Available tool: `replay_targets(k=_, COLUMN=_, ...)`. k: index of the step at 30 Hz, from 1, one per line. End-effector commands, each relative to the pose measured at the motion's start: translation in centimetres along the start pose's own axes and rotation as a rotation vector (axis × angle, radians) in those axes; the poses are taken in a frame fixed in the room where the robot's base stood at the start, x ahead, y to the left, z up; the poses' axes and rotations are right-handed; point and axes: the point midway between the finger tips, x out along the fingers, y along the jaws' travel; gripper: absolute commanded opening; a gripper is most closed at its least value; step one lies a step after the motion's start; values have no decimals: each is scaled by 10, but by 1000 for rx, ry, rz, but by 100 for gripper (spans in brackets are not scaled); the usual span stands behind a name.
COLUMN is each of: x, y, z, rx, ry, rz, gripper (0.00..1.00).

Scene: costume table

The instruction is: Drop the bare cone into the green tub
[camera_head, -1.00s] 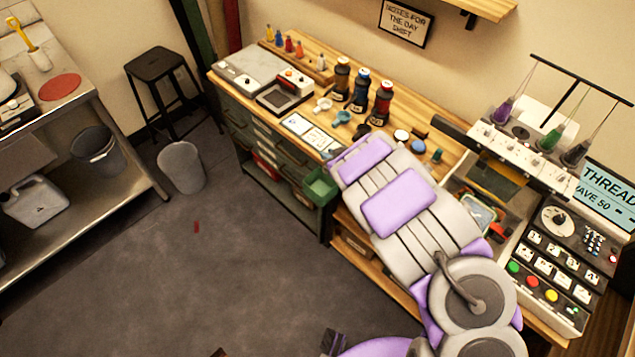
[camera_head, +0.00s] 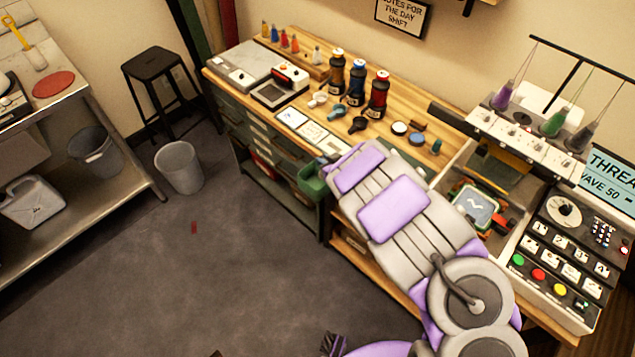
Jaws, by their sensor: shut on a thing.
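The green tub (camera_head: 312,180) hangs at the front side of the bench, by the end of the drawer unit. The far end of my grey and purple arm covers its right part, and I cannot see into it. My arm reaches from the lower right up to the bench edge. The fingers of my gripper are hidden behind or beneath the end of the arm, so I cannot see their opening or anything between them. I cannot make out a bare cone anywhere. A purple cone (camera_head: 502,97), a green cone (camera_head: 553,124) and a dark cone (camera_head: 580,137) stand on the thread machine.
The wooden bench (camera_head: 425,110) holds dark bottles (camera_head: 356,86), small scoops (camera_head: 337,112), cards (camera_head: 291,117) and a grey device (camera_head: 280,88). A control panel (camera_head: 560,250) stands at the right. A grey bin (camera_head: 180,167) and a black stool (camera_head: 155,65) stand left; the floor between is mostly clear.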

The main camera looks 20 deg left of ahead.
Motion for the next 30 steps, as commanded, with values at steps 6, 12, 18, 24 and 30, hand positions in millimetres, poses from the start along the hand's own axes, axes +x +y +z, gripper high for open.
replay_targets(k=6, x=4, y=-4, z=-1, rx=-3, ry=-4, rz=-1, gripper=29)
replay_targets(k=12, x=2, y=-2, z=-1, rx=-1, ry=-1, rz=-2, gripper=48)
replay_targets(k=18, x=-2, y=0, z=-1, rx=1, ry=4, rz=-3, gripper=48)
replay_targets(k=24, x=-6, y=-3, z=-2, rx=-3, ry=0, rz=-3, gripper=48)
replay_targets(k=30, x=-31, y=-3, z=-3, rx=-5, ry=-4, rz=1, gripper=48)
